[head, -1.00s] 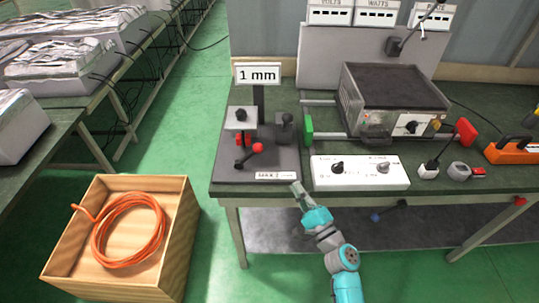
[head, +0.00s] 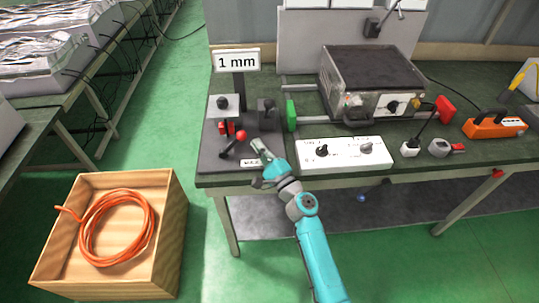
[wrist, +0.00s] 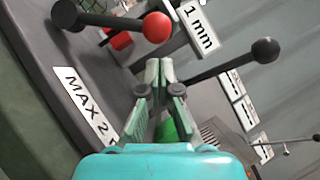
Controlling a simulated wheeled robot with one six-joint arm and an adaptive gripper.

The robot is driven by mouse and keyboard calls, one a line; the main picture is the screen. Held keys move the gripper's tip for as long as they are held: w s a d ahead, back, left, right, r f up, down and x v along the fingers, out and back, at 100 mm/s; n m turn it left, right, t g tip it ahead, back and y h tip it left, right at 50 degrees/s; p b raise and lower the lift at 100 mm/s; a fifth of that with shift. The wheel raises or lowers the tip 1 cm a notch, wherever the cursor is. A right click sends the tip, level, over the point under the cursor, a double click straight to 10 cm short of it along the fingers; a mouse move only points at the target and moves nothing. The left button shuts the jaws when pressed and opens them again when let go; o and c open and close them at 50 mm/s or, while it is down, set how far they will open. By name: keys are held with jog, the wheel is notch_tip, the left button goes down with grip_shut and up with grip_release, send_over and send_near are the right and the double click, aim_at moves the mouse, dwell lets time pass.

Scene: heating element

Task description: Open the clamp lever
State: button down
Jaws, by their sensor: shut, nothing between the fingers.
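The clamp device (head: 210,150) stands at the left end of the green bench, under a "1 mm" sign. Its lever with a red ball end (head: 241,135) points toward the front right; the red ball (wrist: 157,27) also shows at the top of the wrist view. A second black-knobbed lever (wrist: 225,66) is right of my fingers in that view. My gripper (head: 258,148) is shut and empty, just right of and slightly in front of the red ball. In the wrist view my fingertips (wrist: 160,72) are together, below the ball and apart from it.
A white control box (head: 343,154) lies to the right of my gripper, with a dark heater unit (head: 372,75) behind it. A green block (head: 291,115) is near the clamp. A wooden crate (head: 165,240) with an orange cable coil (head: 118,228) stands on the floor at left.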

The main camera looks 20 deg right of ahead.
jog(key=shift+w+a+r, duration=0.4)
jog(key=shift+a+r, duration=0.05)
jog(key=shift+a, duration=0.15)
jog(key=shift+a+r, duration=0.1)
jog(key=shift+r, duration=0.05)
jog(key=shift+w+a+r+n+g, duration=0.15)
jog(key=shift+a+r+n+g, duration=0.35)
jog(key=shift+n, duration=0.4)
jog(key=w+a+r+n+g+h, duration=0.1)
jog(key=w+a+n+g, duration=0.1)
jog(key=a+n, duration=0.3)
jog(key=w+a+r+n+g+h, duration=0.2)
jog(key=a+n+g, duration=0.2)
jog(key=a, duration=0.3)
jog(key=shift+a+r+n, duration=0.25)
jog(key=shift+a+n, duration=0.1)
jog(key=shift+n, duration=0.25)
jog(key=shift+a+f, duration=0.1)
dwell(0.4)
